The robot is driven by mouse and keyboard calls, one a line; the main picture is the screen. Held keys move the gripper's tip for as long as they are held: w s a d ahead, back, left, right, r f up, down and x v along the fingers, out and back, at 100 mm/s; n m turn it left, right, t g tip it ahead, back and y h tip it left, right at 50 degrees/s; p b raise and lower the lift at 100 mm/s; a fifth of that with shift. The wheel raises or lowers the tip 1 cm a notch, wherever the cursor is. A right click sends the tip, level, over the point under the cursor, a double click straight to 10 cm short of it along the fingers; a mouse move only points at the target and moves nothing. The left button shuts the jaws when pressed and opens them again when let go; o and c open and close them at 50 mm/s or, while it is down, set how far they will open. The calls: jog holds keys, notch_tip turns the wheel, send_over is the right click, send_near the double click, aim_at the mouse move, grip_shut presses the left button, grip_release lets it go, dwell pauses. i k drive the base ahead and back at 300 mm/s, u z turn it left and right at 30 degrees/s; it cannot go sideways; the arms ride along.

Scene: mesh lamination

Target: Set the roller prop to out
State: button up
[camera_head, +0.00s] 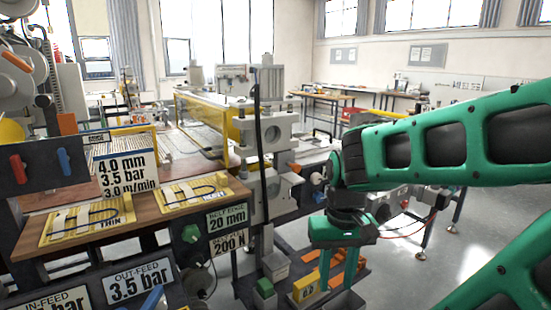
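My gripper (337,280) is right of centre in the head view, pointing down, with its two green fingers apart and nothing seen between them. It is above or in front of a low dark base that carries orange parts and a yellow block (305,288) with a small label. The laminator's roller stand (272,135) rises left of my gripper. An orange lever-like part (295,168) sticks out from its side. No part is clearly marked as the roller prop, so I cannot tell which it is or its setting. My arm hides part of the stand's right side.
A wooden bench (105,216) with yellow sample boards and setting signs stands at left. A green knob (191,234) and a green-topped block (264,288) are left of my gripper. A black cable (259,130) hangs by the stand. Grey floor (480,225) is open at right.

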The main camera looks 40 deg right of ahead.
aim_at(284, 161)
jog(key=k, duration=0.5)
jog(key=z, duration=0.45)
jog(key=i, duration=0.25)
jog(key=z, duration=0.25)
